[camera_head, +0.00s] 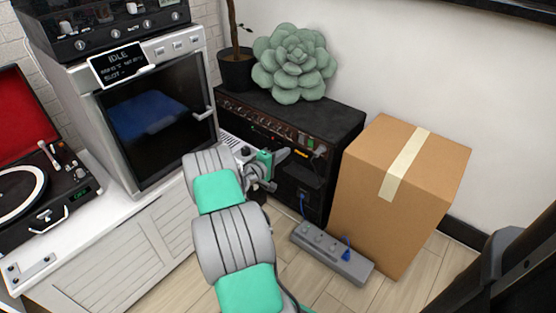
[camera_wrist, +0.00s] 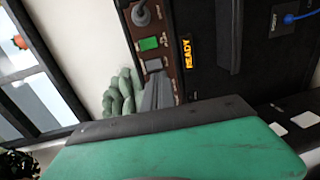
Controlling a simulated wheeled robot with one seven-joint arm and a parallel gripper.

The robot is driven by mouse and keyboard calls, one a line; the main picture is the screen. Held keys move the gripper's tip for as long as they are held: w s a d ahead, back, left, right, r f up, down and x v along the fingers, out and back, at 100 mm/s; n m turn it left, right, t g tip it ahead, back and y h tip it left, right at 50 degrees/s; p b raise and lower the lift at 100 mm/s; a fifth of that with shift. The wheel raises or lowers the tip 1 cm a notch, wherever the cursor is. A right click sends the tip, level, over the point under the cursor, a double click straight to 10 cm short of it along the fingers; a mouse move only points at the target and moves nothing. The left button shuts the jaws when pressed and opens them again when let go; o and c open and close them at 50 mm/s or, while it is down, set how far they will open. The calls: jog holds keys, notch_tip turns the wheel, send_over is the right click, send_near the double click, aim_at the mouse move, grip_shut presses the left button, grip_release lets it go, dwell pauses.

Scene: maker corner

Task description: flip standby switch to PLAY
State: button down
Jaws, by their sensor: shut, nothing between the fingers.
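The black amplifier (camera_head: 335,135) stands against the wall, with a row of knobs along its control panel. In the wrist view its brown panel strip (camera_wrist: 136,78) carries a lit green switch (camera_wrist: 148,43) and a grey switch (camera_wrist: 154,65) beside it. An orange display (camera_wrist: 187,53) reads READY. The small labels are too blurred to read, so I cannot tell the switch's setting. My gripper (camera_head: 284,155) is shut and empty, in front of the panel's right part. In the wrist view its grey fingertips (camera_wrist: 156,92) are close to the grey switch; contact is unclear.
A green succulent (camera_head: 294,65) and a plant pot (camera_head: 238,70) sit on the amplifier. A cardboard box (camera_head: 395,200) stands close to its right. A power strip (camera_head: 332,252) lies on the floor in front. A machine marked IDLE (camera_head: 155,115) and a turntable (camera_head: 30,190) are left.

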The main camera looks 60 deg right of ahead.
aim_at(300, 142)
jog(key=d, duration=0.2)
jog(key=d+b, duration=0.1)
jog(key=d, duration=0.1)
jog(key=s+d+f+b, duration=0.1)
jog(key=d, duration=0.1)
jog(key=shift+d, duration=0.25)
jog(key=shift+s+d, duration=0.1)
jog(key=shift+d, duration=0.35)
jog(key=shift+d+f, duration=0.1)
jog(key=w+a+f+p, duration=0.1)
jog(key=w+a+p, duration=0.1)
jog(key=a, duration=1.1)
jog(key=shift+a+f+p, duration=0.3)
jog(key=shift+a, duration=0.05)
jog(key=shift+w, duration=0.1)
jog(key=shift+r, duration=0.1)
